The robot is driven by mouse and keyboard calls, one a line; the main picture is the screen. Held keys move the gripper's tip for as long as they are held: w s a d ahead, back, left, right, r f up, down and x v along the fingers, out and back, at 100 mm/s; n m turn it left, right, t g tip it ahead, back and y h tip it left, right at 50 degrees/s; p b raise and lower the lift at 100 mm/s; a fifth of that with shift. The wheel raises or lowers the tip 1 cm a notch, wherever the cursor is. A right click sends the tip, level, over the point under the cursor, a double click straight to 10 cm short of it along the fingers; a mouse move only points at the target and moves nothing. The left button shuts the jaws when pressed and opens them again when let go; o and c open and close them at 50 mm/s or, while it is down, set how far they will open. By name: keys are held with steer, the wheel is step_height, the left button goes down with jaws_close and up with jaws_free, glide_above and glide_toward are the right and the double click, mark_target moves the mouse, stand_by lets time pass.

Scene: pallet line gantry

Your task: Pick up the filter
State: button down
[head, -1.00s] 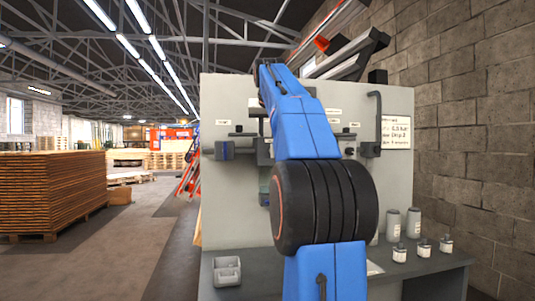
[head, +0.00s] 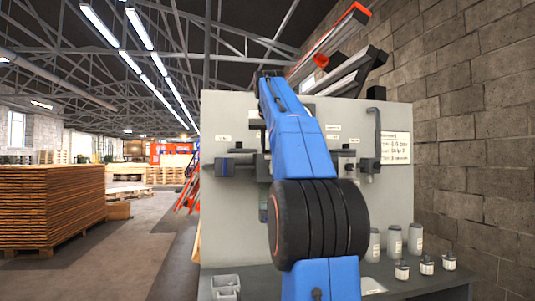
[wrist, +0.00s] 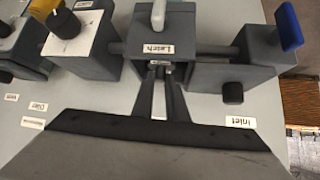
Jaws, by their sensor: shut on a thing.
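A grey housing (wrist: 160,35) on the panel carries an upside-down label that seems to read "Latch". My gripper (wrist: 159,72) reaches its edge in the wrist view, fingers close together. It is shut on a small part there, apparently the latch, mostly hidden between the tips. In the head view a greenish piece (head: 263,212) shows below the housing, partly behind my arm. My gripper's tips are hidden there.
The grey panel (head: 230,180) stands on a bench (head: 400,287). Grey canisters (head: 394,243) and small jars (head: 426,265) stand right, a grey bin (head: 226,288) left.

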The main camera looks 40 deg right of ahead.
step_height(320, 180, up, 8)
stand_by(0.5)
steer(key=shift+a+f, duration=0.1)
